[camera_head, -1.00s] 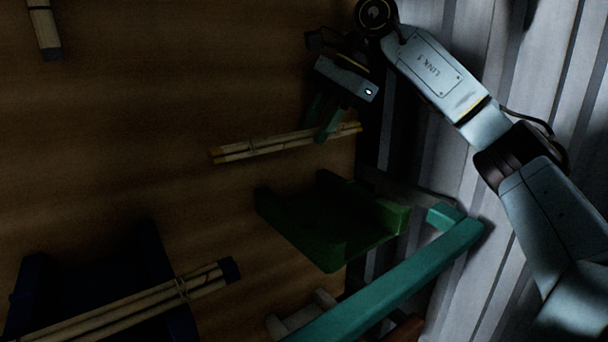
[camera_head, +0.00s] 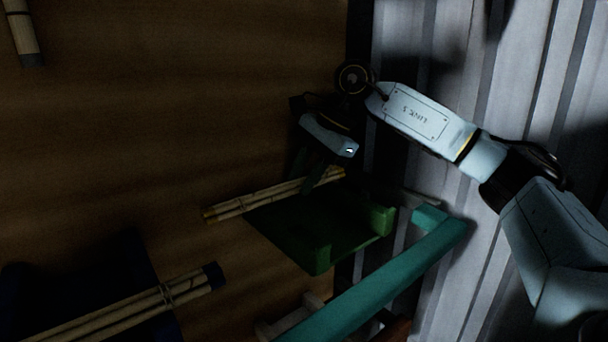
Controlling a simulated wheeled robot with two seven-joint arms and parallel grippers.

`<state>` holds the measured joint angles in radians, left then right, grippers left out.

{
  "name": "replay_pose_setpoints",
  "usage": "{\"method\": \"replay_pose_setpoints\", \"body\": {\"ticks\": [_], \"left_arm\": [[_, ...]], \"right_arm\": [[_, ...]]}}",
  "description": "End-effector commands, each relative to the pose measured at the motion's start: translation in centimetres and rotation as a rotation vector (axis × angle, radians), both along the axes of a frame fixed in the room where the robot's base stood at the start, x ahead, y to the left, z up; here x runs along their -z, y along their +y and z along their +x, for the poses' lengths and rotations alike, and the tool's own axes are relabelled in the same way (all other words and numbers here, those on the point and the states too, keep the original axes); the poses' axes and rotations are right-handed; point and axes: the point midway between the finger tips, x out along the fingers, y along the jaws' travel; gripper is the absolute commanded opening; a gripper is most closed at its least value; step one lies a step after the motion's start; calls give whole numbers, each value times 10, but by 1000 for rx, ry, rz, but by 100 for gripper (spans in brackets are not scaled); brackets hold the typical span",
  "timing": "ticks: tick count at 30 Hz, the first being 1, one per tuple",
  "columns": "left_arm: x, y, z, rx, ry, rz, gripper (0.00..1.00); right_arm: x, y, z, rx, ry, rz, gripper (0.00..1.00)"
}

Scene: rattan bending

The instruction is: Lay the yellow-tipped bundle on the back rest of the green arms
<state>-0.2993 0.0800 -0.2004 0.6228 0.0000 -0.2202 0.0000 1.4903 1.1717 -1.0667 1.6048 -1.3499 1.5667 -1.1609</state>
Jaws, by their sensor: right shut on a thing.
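The yellow-tipped bundle (camera_head: 240,206) of pale rattan sticks is in my right gripper (camera_head: 318,178), which is shut on it near its right end. The bundle slants slightly, its left end lower in the picture. The green arms (camera_head: 322,232) form a dark green cradle just below it in the picture. The bundle crosses the upper, far edge of the cradle and hides part of it. I cannot tell whether it touches the green surface or is a little above it. My left gripper is not in view.
A dark-tipped bundle (camera_head: 130,305) lies across dark blue arms (camera_head: 135,262) at lower left. Another dark-tipped bundle (camera_head: 22,32) is at upper left. A teal bar (camera_head: 385,280) runs diagonally right of the green arms. A pale corrugated surface (camera_head: 480,70) fills the right side.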

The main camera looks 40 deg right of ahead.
Motion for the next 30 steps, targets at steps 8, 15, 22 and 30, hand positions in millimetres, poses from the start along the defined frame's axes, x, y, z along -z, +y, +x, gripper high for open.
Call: {"method": "replay_pose_setpoints", "body": {"ticks": [8,15,22,30], "left_arm": [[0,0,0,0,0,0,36],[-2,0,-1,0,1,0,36],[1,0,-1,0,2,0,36],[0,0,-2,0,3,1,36]], "right_arm": [[1,0,0,-1,1,0,49],[-3,0,0,-1,1,0,49],[-32,-13,-9,0,-3,1,49],[-84,-34,-25,-1,-4,2,49]]}}
